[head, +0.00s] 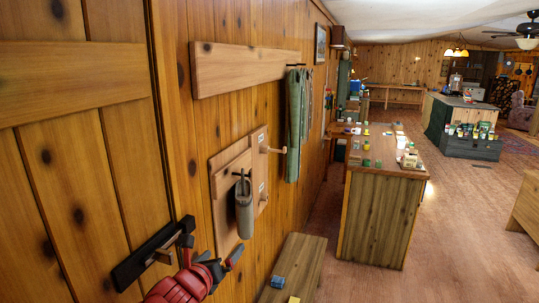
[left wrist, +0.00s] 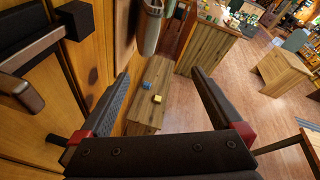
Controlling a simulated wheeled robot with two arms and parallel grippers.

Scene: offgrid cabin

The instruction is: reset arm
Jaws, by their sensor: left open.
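My left gripper (head: 211,250) is at the lower left of the head view, at the end of a red wrist. It is close to the wooden wall, just right of a black latch plate (head: 142,257) with a brown handle. In the left wrist view the two dark fingers of the left gripper (left wrist: 160,74) stand wide apart with nothing between them. The latch handle (left wrist: 30,62) is left of the fingers there, apart from them. My right gripper is in neither view.
A green cloth (head: 293,125) hangs from a peg rail. Below is a wooden bench (left wrist: 143,122) with a blue block (left wrist: 147,85) and a yellow block (left wrist: 157,99). Open floor (head: 460,215) lies right of a cluttered counter (head: 380,215).

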